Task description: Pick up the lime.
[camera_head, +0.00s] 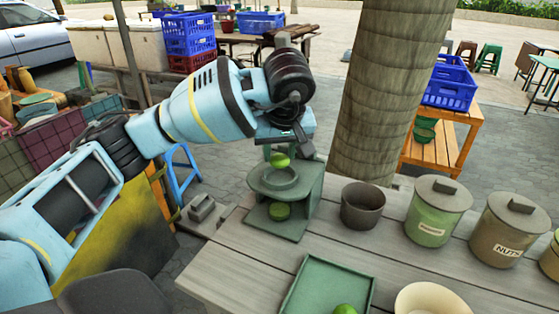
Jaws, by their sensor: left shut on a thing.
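My left gripper (281,151) reaches in from the left and points down, shut on a green lime (280,161). The lime is just above the round grey-green dish of a stand (315,187); I cannot tell whether it touches the dish. Another lime (345,309) lies in the green tray (309,272) at the bottom edge, partly cut off. My right gripper is not in view.
A dark grey pot (362,206) stands right of the stand. A green canister (436,212) and a brown NUTS canister (511,231) stand farther right. A cream bowl (432,300) is at the bottom. A thick trunk (386,80) rises behind the table. Bare planks (235,270) lie at the left front.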

